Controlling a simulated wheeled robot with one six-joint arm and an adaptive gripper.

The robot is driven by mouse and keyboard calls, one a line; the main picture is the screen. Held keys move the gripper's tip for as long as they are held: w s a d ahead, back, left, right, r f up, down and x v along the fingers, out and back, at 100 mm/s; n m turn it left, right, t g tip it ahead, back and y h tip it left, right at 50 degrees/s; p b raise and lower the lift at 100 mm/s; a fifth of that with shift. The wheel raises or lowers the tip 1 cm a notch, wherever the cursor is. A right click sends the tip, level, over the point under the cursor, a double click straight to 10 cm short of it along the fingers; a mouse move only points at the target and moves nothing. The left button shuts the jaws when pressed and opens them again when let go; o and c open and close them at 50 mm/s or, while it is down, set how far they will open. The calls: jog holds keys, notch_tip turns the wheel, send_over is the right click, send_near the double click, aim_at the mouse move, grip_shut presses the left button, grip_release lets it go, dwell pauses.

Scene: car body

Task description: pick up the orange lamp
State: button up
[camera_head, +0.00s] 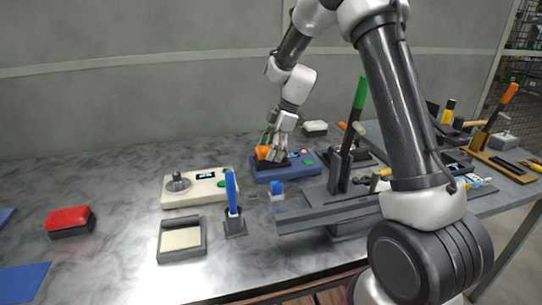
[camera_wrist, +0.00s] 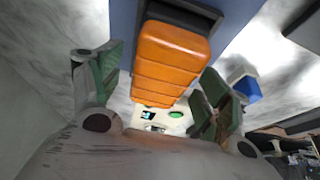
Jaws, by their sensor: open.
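The orange lamp (camera_head: 263,153) stands on the left part of a blue box with small controls (camera_head: 306,165) near the middle of the table. In the wrist view the lamp (camera_wrist: 172,62) is a ribbed orange block on a dark base. My gripper (camera_head: 273,148) is down at the lamp and hides part of it in the head view. In the wrist view my gripper (camera_wrist: 161,72) is open, with one green-padded finger on each side of the lamp. A gap shows on the left side; contact on the right side cannot be told.
A white box with a dark knob (camera_head: 196,187) and a blue-handled lever (camera_head: 232,200) stand left of the blue box. A small blue switch (camera_head: 277,188) is in front. A green-handled lever (camera_head: 358,98) rises close on the right. The table's left back is clear.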

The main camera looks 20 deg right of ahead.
jog(key=shift+f, duration=0.25)
dwell(0.3)
jog(key=shift+r, duration=0.1)
jog(key=c, duration=1.4)
